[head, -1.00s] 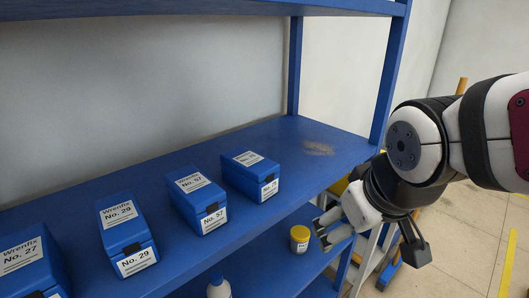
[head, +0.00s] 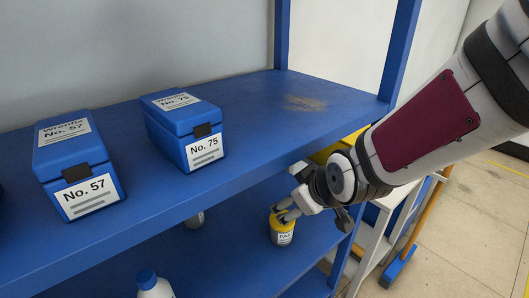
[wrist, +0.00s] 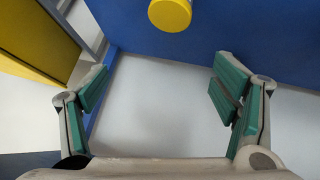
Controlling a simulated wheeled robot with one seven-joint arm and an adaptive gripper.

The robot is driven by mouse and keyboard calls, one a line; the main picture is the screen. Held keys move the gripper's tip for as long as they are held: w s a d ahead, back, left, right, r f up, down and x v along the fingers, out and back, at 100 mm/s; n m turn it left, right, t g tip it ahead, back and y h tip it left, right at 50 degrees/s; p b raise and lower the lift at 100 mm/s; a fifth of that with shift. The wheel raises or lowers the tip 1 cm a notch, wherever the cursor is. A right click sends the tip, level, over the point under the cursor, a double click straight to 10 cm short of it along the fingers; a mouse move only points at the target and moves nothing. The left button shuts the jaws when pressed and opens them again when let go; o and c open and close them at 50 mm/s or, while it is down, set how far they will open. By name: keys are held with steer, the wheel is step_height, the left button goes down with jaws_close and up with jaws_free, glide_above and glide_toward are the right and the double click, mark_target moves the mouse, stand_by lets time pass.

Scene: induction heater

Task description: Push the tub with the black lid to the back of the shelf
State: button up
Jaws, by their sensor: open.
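I see no tub with a black lid in these frames. A tub with a yellow lid (head: 283,232) and a white label stands on the lower blue shelf (head: 235,262). My gripper (head: 302,207) is at the front of the lower shelf, and one finger overlaps the tub's top in the head view. Contact cannot be told there. In the wrist view my gripper (wrist: 160,84) is open and empty, its green-padded fingers wide apart. The round yellow lid (wrist: 170,14) shows at the top edge, beyond the fingertips.
The upper shelf (head: 255,115) carries blue boxes, No. 57 (head: 77,165) and No. 75 (head: 184,130). A white bottle with a blue cap (head: 153,284) stands on the lower shelf. A blue post (head: 400,45) rises at right.

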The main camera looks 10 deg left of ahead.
steer(key=shift+s+a+f+m+t+y+b, duration=0.45)
steer(key=shift+a+f+t+y, duration=0.55)
steer(key=shift+a+f, duration=2)
steer(key=shift+s+a+f+m+t+y+b, duration=0.5)
steer(key=shift+a+f+t+y, duration=0.65)
steer(key=shift+a, duration=3.45)
steer(key=shift+s+a+f+m+t+y+b, duration=0.35)
steer(key=shift+s+a+f+t+y, duration=0.5)
steer(key=shift+a+f, duration=2.2)
steer(key=shift+w+a+r, duration=0.25)
steer(key=shift+a+r, duration=0.5)
steer(key=shift+r, duration=0.05)
steer(key=b+x, duration=0.4)
steer(key=x, duration=0.9)
steer(key=shift+w+a+f+b, duration=0.1)
steer(key=shift+w+a+b, duration=0.15)
steer(key=shift+a+b, duration=0.1)
